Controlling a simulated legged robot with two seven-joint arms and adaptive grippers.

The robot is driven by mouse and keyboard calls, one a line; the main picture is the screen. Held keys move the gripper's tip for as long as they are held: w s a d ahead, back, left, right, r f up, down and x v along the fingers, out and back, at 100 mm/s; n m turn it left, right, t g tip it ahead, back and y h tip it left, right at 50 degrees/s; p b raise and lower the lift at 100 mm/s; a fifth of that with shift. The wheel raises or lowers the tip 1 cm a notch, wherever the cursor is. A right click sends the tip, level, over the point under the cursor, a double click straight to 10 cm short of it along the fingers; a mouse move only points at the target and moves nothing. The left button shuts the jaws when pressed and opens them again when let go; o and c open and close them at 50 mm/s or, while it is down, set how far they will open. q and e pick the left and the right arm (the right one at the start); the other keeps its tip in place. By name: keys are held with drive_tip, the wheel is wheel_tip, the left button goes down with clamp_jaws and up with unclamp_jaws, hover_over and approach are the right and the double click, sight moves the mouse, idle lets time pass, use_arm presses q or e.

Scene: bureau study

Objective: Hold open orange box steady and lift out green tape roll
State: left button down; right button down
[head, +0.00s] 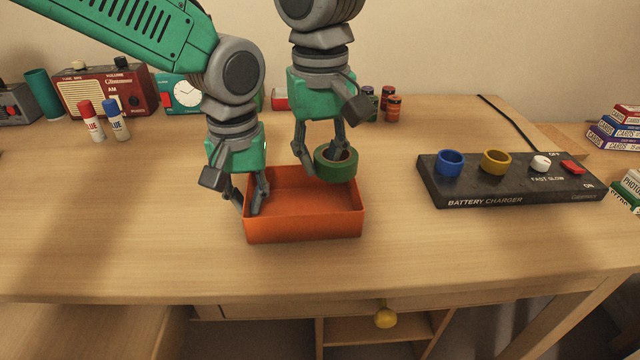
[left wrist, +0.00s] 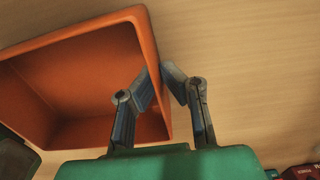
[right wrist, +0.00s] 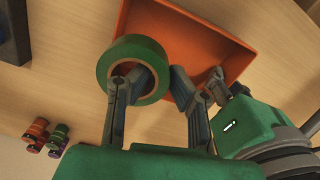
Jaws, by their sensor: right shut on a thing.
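The open orange box (head: 305,222) stands on the desk, and its inside looks empty. My left gripper (head: 251,208) is at its left wall. In the left wrist view one finger is inside the box (left wrist: 85,28) and one outside, closed on the wall. My right gripper (head: 322,165) is shut on the green tape roll (head: 347,170), with one finger through its hole. The roll is held over the box's back right corner, seemingly above the rim. In the right wrist view the green tape roll (right wrist: 115,55) covers part of the box's edge.
A black battery charger (head: 510,188) with blue and yellow rings lies to the right. Glue sticks (head: 92,120), a red radio (head: 108,90) and a teal clock (head: 180,92) stand at the back left. Small jars (head: 392,108) stand behind. The desk in front of the box is clear.

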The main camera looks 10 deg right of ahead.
drive_tip(key=shift+r, duration=1.05)
use_arm(q)
drive_tip(key=c, duration=1.6)
unclamp_jaws()
drive_tip(key=shift+c, duration=0.2)
